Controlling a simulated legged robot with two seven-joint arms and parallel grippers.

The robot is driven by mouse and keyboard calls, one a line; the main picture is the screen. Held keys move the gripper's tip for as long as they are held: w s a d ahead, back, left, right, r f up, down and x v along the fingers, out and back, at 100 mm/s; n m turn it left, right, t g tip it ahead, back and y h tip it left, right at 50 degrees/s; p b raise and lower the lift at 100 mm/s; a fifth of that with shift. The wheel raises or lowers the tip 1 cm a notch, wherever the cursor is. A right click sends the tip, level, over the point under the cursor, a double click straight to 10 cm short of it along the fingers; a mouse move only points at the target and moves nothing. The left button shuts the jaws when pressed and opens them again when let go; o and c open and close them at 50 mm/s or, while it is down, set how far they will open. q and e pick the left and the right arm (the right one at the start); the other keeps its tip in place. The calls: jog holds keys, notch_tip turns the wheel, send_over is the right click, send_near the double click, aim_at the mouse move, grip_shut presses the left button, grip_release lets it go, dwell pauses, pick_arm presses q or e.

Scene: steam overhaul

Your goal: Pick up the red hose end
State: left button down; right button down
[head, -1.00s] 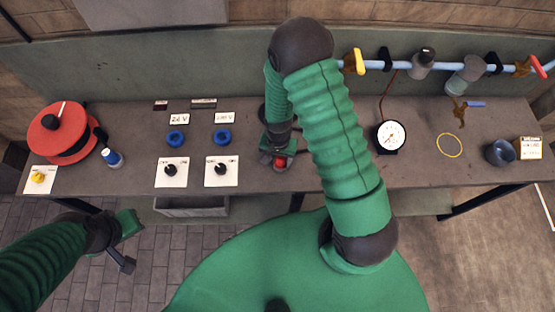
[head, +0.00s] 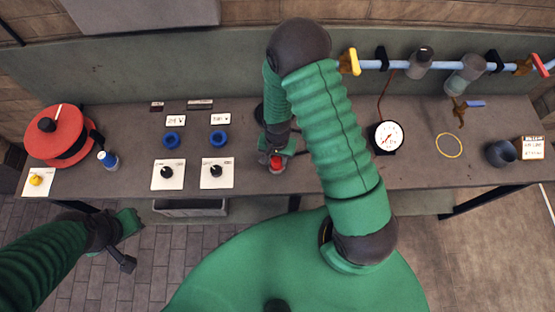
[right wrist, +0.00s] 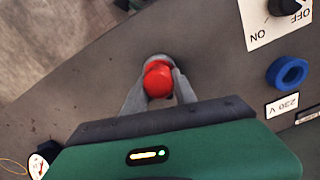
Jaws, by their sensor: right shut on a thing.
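The red hose end (head: 277,164) is at the front middle of the grey bench, just below my right arm in the head view. It also shows in the right wrist view as a round red cap (right wrist: 158,79) on a grey fitting. My right gripper (head: 276,158) is shut on it, with one grey finger on each side in the right wrist view. I cannot tell whether it is clear of the bench top. My left gripper (head: 130,222) hangs empty in front of the bench at the left; its jaw opening is unclear.
Two blue rings (head: 219,137) and two switch plates (head: 216,172) lie left of the right gripper. A pressure gauge (head: 387,137) stands to the right. A red reel (head: 58,134) is at the far left, and a pipe with valves (head: 420,66) runs along the back.

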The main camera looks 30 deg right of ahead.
jog(key=shift+d, duration=0.15)
jog(key=shift+w+r+b, duration=0.15)
jog(key=shift+r+b, duration=0.15)
jog(key=shift+r, duration=0.2)
jog(key=shift+a+r+b, duration=0.2)
jog(key=shift+r+b, duration=0.2)
jog(key=shift+r, duration=0.65)
jog(key=s+d+r+p, duration=0.1)
jog(key=s+p, duration=0.3)
jog(key=s, duration=0.4)
jog(key=s+d+p, duration=0.3)
jog(key=s+p, duration=0.1)
jog(key=s, duration=0.4)
jog(key=shift+r, duration=0.4)
jog(key=shift+w, duration=0.1)
